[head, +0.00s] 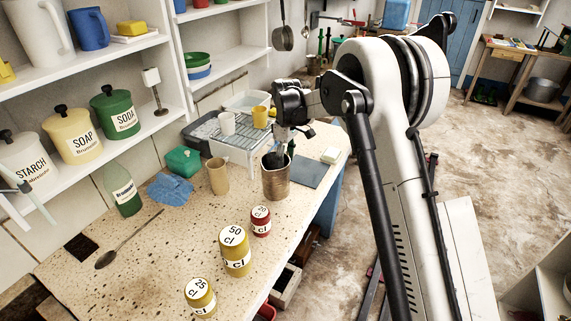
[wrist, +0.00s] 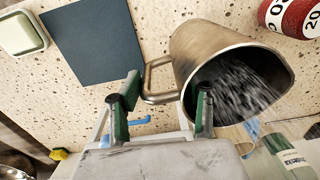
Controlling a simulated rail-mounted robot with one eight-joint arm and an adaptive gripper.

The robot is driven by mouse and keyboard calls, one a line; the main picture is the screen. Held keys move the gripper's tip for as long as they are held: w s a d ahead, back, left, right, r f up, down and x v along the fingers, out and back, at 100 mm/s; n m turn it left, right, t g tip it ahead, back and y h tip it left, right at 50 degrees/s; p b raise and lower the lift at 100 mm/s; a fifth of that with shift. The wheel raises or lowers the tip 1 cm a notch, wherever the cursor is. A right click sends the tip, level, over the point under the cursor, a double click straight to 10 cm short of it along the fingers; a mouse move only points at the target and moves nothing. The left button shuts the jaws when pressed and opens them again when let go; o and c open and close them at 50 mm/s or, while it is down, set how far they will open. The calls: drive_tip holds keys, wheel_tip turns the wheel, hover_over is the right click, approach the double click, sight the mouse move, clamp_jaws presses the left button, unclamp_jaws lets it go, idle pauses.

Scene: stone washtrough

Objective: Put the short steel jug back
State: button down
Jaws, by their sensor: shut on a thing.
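The short steel jug (head: 276,184) is upright over the right part of the speckled counter (head: 160,262). I cannot tell whether its base touches the counter. My gripper (head: 281,150) reaches down to its rim from above and is shut on it. In the wrist view the jug (wrist: 212,42) shows its open mouth, its looped handle and a dark grey, streaked inside. My gripper's two green-padded fingers (wrist: 163,106) are at the handle side; one overlaps the rim, the other is beyond the handle. The exact contact is partly hidden.
Red (head: 261,221) and yellow (head: 235,252) measures stand in front of the jug. A tan cup (head: 218,176) is left of it. A dark flat mat (head: 311,172) lies on the right, with a pale soap dish (head: 331,156) beyond. A white rack (head: 240,150) stands behind.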

drive_tip(key=shift+f, duration=1.25)
drive_tip(key=c, duration=1.1)
unclamp_jaws()
drive_tip(key=shift+o, duration=0.2)
